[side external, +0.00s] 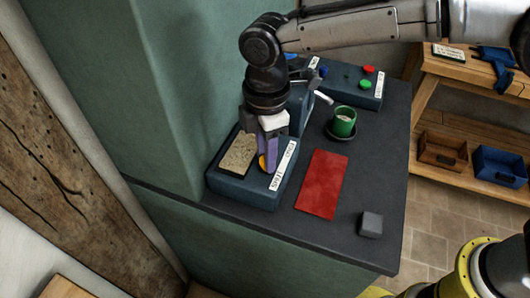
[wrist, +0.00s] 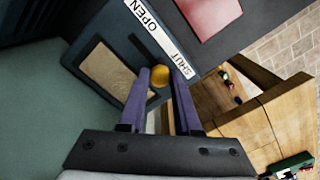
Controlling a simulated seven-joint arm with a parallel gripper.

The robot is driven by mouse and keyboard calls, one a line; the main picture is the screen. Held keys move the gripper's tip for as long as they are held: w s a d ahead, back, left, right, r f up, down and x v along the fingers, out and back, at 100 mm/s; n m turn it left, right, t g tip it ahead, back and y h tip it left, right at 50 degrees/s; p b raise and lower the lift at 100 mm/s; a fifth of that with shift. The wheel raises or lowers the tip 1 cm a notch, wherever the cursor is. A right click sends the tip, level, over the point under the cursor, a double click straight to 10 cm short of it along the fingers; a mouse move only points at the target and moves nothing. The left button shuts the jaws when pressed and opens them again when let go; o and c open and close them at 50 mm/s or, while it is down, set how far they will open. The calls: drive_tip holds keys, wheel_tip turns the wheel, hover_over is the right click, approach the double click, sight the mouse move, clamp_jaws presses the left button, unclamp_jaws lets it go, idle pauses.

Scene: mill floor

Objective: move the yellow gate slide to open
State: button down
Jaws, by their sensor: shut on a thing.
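The yellow gate slide knob (wrist: 160,76) sits on a dark blue box (wrist: 75,57), beside the SHUT end of its white OPEN/SHUT label (wrist: 162,38). The slide also shows as a yellow spot (side external: 262,162) under the fingers in the side view, partly hidden by them. My gripper (side external: 267,155) points down over the box with its purple fingers on either side of the knob; in the wrist view the fingertips (wrist: 161,72) are closed on it. A tan, grainy panel (side external: 238,155) is set in the box top to the left.
A green cup (side external: 344,122) on a dark saucer (side external: 336,136), a red cloth (side external: 322,184) and a grey block (side external: 370,225) lie to the right. A box with red and green buttons (side external: 367,69) stands behind. A green wall (side external: 160,90) rises close on the left.

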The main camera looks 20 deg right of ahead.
drive_tip(key=w+d, duration=0.4)
drive_tip(key=shift+w+d, duration=0.1)
drive_tip(key=shift+w, duration=0.05)
drive_tip(key=c, duration=0.6)
unclamp_jaws()
wheel_tip(320, 180, up, 14)
